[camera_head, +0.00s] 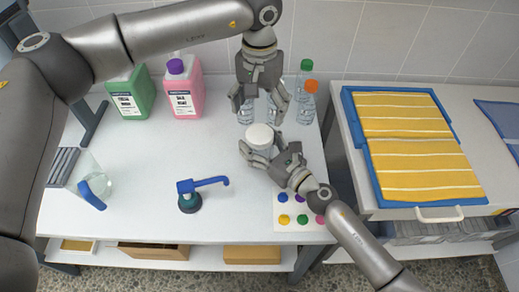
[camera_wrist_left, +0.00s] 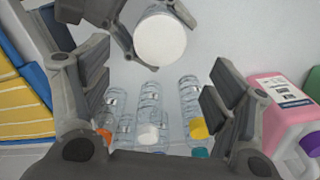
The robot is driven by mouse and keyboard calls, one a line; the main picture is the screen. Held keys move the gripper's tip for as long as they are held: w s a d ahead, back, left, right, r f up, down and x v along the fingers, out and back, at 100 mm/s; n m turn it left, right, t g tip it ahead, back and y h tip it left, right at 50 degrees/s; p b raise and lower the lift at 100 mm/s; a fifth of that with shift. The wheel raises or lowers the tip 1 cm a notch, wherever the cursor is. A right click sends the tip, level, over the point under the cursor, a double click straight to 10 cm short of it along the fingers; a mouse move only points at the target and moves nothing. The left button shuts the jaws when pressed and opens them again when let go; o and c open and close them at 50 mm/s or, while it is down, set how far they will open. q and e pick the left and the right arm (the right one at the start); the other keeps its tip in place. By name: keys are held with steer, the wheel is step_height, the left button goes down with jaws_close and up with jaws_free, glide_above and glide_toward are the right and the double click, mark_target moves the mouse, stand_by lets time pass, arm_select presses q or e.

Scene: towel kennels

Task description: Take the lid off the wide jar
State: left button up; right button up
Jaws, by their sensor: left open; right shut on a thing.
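The wide jar (camera_head: 261,150) is a clear jar with a white lid (camera_head: 260,132) on top. My right gripper (camera_head: 260,155) is shut on the jar from the lower right, below the lid. My left gripper (camera_head: 259,108) points down just behind and above the jar, its fingers open and empty. In the left wrist view the white lid (camera_wrist_left: 160,38) shows at the top, beyond the open fingers of my left gripper (camera_wrist_left: 155,105). The lid appears seated on the jar. I cannot tell whether the jar touches the table.
Several clear bottles with coloured caps (camera_head: 308,100) stand behind the jar. Green (camera_head: 130,95) and pink (camera_head: 184,90) jugs stand at the back left. A blue tray (camera_head: 385,196) with yellow towels is right.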

mark_target(259, 133)
arm_select(q)
steer(key=shift+d, duration=0.1)
arm_select(e)
jaws_close()
arm_select(q)
steer(key=shift+f, duration=4.05)
steer(key=shift+c, duration=0.4)
